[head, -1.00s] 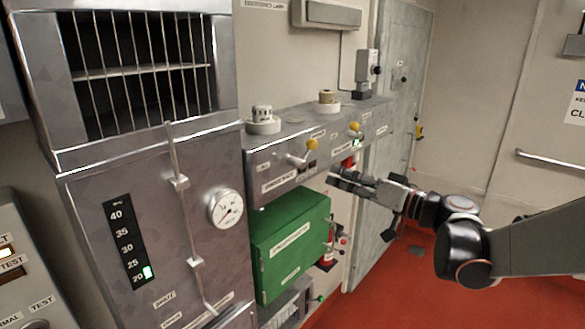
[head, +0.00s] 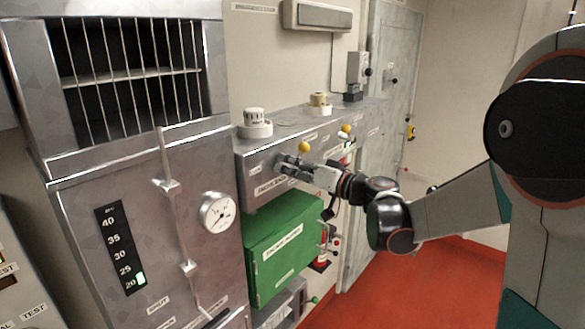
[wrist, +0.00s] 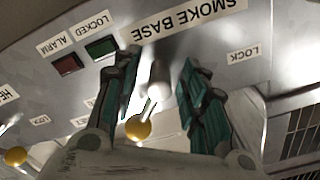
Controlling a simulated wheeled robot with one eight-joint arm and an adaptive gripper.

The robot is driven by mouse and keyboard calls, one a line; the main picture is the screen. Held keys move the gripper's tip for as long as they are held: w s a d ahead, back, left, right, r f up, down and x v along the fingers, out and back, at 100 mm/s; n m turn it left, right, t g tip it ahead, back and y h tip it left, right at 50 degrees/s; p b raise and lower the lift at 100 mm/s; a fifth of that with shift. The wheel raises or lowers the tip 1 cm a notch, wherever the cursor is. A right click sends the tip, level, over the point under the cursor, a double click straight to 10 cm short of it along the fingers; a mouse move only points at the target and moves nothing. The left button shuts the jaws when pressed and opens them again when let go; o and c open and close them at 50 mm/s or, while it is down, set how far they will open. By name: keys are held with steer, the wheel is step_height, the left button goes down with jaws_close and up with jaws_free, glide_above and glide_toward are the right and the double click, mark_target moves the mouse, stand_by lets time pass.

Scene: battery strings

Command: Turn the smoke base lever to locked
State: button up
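The smoke base lever has a yellow ball knob (wrist: 138,128) on a short metal shaft under the label SMOKE BASE (wrist: 190,18) in the wrist view. My gripper (wrist: 158,75) is open, with one finger on each side of the shaft; I cannot tell whether either finger touches it. A red ALARM window (wrist: 68,65) and a green LOCKED window (wrist: 101,47) sit beside it, with a LOCK label (wrist: 245,54) on the other side. In the head view my gripper (head: 287,162) is at the panel front, just below the lever's yellow knob (head: 304,146).
A second yellow-knobbed lever (head: 346,129) is further right on the same panel. Detector heads (head: 254,123) stand on the panel's top. A green box (head: 284,250) hangs below. A gauge (head: 218,212) and a long vertical rod (head: 175,210) are on the left cabinet.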

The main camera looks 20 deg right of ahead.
jaws_close()
steer(key=shift+n, duration=0.3)
steer(key=n+b, duration=0.1)
steer(key=n, duration=0.2)
steer(key=shift+f+n+b, duration=0.15)
steer(key=shift+n+b, duration=0.15)
steer(key=shift+b, duration=0.05)
steer(key=n+b, duration=0.1)
steer(key=n, duration=0.3)
steer(key=shift+n, duration=0.3)
steer(key=n+b, duration=0.1)
steer(key=n, duration=0.3)
steer(key=shift+n, duration=0.3)
steer(key=n, duration=0.4)
steer(key=shift+n+b, duration=0.3)
steer(key=shift+b, duration=0.05)
